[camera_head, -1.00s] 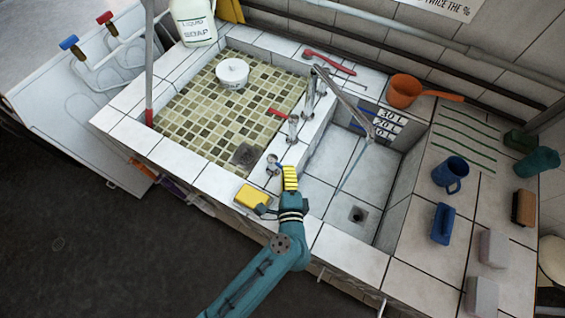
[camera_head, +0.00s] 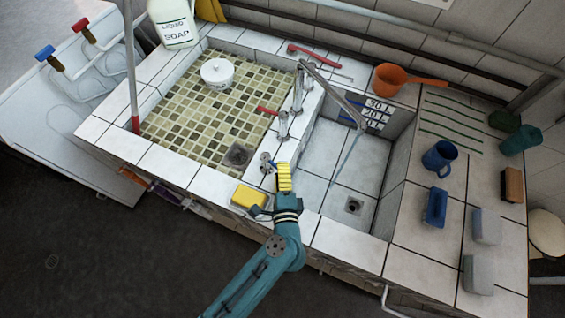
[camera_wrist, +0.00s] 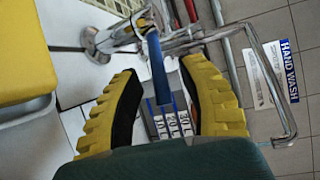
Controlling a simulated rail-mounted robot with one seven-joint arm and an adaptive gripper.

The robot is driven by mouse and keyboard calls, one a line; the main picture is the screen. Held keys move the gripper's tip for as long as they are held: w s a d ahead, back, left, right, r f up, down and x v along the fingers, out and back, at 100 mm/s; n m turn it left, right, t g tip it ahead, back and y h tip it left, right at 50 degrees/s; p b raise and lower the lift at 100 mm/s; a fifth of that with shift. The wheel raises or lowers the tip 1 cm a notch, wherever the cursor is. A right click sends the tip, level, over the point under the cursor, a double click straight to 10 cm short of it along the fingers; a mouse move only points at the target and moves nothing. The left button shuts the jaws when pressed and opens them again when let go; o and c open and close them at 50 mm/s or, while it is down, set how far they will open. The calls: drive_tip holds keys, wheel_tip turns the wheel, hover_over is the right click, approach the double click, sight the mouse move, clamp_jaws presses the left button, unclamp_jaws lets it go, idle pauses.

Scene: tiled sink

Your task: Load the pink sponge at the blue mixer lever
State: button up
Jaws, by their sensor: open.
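The blue mixer lever (camera_wrist: 157,68) lies between my two yellow ribbed fingers in the wrist view, with clear gaps on both sides. In the head view it is a small blue piece (camera_head: 272,163) on a low chrome fitting at the basin divider, just beyond my fingertips. My gripper (camera_wrist: 162,76) is open and empty; it also shows in the head view (camera_head: 284,170). I see no pink sponge. A yellow sponge (camera_head: 246,195) lies on the front ledge, left of my wrist, and a yellow block edge (camera_wrist: 22,50) fills the wrist view's left side.
A red lever tap (camera_head: 280,122) and a tall chrome spout (camera_head: 335,88) stand beyond my gripper. A white tub (camera_head: 217,73) sits in the mosaic basin. A blue mug (camera_head: 438,157) and a blue brush (camera_head: 434,207) are on the right counter. The right basin is mostly empty.

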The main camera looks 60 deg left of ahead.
drive_tip(key=v, duration=1.1)
drive_tip(key=shift+s+d, duration=0.15)
